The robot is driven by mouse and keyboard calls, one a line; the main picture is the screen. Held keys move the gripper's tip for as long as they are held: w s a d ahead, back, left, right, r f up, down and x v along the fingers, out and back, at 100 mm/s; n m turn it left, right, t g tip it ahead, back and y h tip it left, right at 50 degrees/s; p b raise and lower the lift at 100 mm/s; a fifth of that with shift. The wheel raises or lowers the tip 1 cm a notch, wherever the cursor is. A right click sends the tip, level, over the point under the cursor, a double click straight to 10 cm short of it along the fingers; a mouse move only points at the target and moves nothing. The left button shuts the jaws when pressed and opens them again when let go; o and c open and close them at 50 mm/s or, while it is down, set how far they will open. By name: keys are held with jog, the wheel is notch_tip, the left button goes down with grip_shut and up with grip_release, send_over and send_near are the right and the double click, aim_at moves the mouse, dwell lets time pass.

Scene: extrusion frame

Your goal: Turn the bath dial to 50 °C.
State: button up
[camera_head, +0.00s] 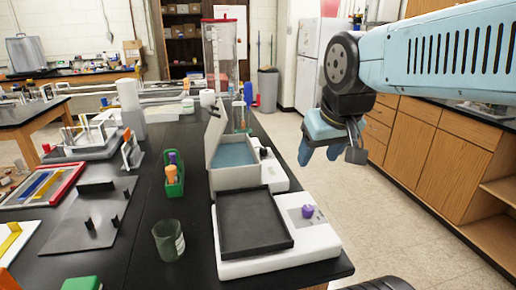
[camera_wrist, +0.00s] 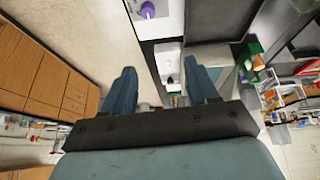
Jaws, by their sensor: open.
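The water bath (camera_head: 231,180) is a pale open box with blue water inside and its lid raised, on the black bench. Its white control panel (camera_head: 274,176) is on the right side, with a small dark dial (camera_head: 263,152); the dial's setting is too small to read.
A white device with a black tray (camera_head: 255,222) and a purple knob (camera_head: 307,211) stands in front of the bath. A glass beaker (camera_head: 168,240) and a green rack (camera_head: 174,182) stand to the left. A tall clear column (camera_head: 222,60) rises behind. The floor right of the bench is clear.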

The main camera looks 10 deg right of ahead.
jog(key=w+a+r+n+g+h, duration=0.1)
jog(key=w+r+n, duration=0.1)
jog(key=w, duration=0.3)
jog(key=w+a+r+n+g, duration=0.1)
jog(key=w+n, duration=0.1)
jog(key=w, duration=0.3)
jog(key=n+g+y, duration=0.1)
jog(key=n+g, duration=0.2)
jog(key=n, duration=0.7)
send_over(264, 148)
notch_tip(264, 148, down, 10)
notch_tip(264, 148, down, 13)
jog(key=shift+s+a+f, duration=0.1)
jog(key=shift+c, duration=0.4)
